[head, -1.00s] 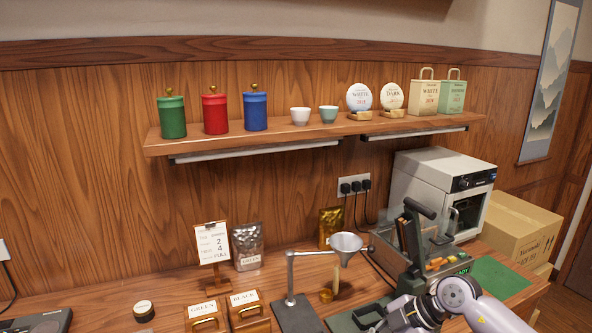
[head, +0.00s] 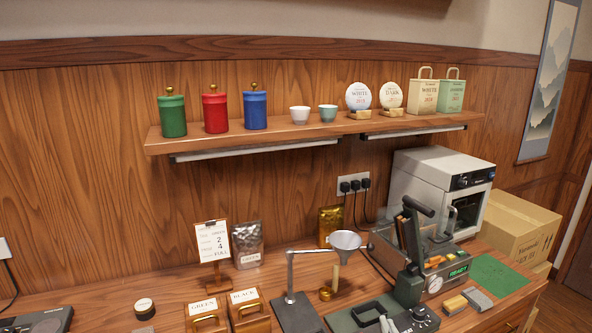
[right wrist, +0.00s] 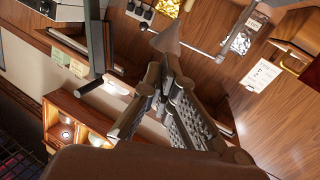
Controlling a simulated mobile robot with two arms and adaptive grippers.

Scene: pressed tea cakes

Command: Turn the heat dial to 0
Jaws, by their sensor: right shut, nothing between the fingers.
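The heat press (head: 420,262) stands on the counter at the right, with an upright dark lever, a lit green READY display (head: 458,272) and a round white gauge (head: 435,285). Small orange and yellow parts (head: 434,262) show on its front. My left gripper is not in view.
A funnel on a stand (head: 345,241) is left of the press. A white oven (head: 425,185) with dark knobs stands behind it. A yellowish block (head: 454,305) and a grey block (head: 478,299) lie by a green mat (head: 500,275). A shelf (head: 300,133) hangs above.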

